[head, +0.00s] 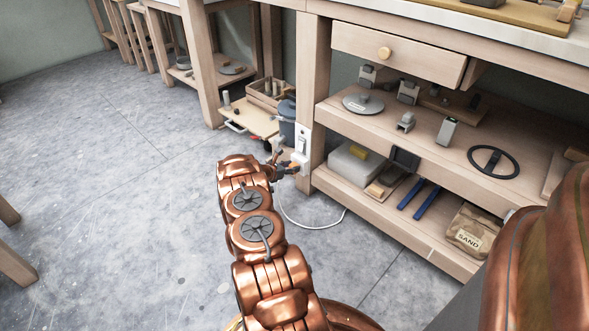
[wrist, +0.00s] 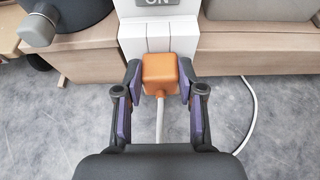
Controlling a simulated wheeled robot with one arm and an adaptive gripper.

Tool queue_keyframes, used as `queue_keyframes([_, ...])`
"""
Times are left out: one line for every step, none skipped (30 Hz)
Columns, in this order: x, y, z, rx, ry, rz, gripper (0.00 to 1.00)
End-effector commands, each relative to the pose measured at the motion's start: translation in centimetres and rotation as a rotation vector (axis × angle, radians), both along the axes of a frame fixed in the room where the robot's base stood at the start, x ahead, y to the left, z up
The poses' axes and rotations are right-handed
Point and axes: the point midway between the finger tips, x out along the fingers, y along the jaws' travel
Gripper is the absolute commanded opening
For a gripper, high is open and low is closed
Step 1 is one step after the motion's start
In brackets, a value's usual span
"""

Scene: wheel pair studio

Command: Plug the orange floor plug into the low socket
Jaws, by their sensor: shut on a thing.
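In the wrist view the orange plug (wrist: 160,72) is between the purple-padded fingers of my gripper (wrist: 160,85), which is shut on it. Its white cord (wrist: 159,120) hangs down from it. The plug is up against the front of a white socket panel (wrist: 131,32); I cannot tell whether its pins are in. In the head view my gripper (head: 283,168) reaches the low white socket panel (head: 302,147) on the bench leg, and a small bit of the orange plug (head: 294,164) shows. The socket openings are hidden.
The cord (head: 310,226) loops over the grey floor below the bench. The bench's lower shelf (head: 410,225) holds a sandbag (head: 477,229), blue bars (head: 420,199) and a pale box (head: 352,162). A low wooden board (head: 250,120) with items lies left of the socket.

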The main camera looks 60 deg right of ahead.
Motion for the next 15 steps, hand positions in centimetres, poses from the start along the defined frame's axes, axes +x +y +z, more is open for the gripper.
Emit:
queue_keyframes([0.02,-0.01,0.05,-0.001,0.0,0.0,0.0])
queue_keyframes([0.01,0.0,0.03,-0.001,0.0,0.0,0.0])
queue_keyframes([0.02,0.0,0.04,-0.001,0.0,0.0,0.0])
queue_keyframes([0.02,0.0,0.04,-0.001,0.0,0.0,0.0])
queue_keyframes([0.02,0.01,0.03,-0.001,0.0,0.0,0.0])
queue_keyframes([0.02,0.01,0.03,-0.001,0.0,0.0,0.0])
queue_keyframes([0.02,0.01,0.03,-0.001,0.0,0.0,0.0])
queue_keyframes([0.02,0.01,0.03,-0.001,0.0,0.0,0.4])
queue_keyframes([0.04,0.02,0.03,-0.001,0.0,0.0,0.44])
queue_keyframes([0.03,0.03,0.02,-0.001,0.0,0.0,0.48])
queue_keyframes([0.03,0.03,0.02,-0.001,0.0,0.0,0.51])
queue_keyframes([0.03,0.03,0.02,-0.001,0.0,0.0,0.55])
queue_keyframes([0.03,0.03,0.02,-0.001,0.0,0.0,0.58])
queue_keyframes([0.03,0.03,0.02,-0.001,0.0,0.0,0.61])
queue_keyframes([0.04,0.04,0.01,0.0,0.0,0.0,0.65])
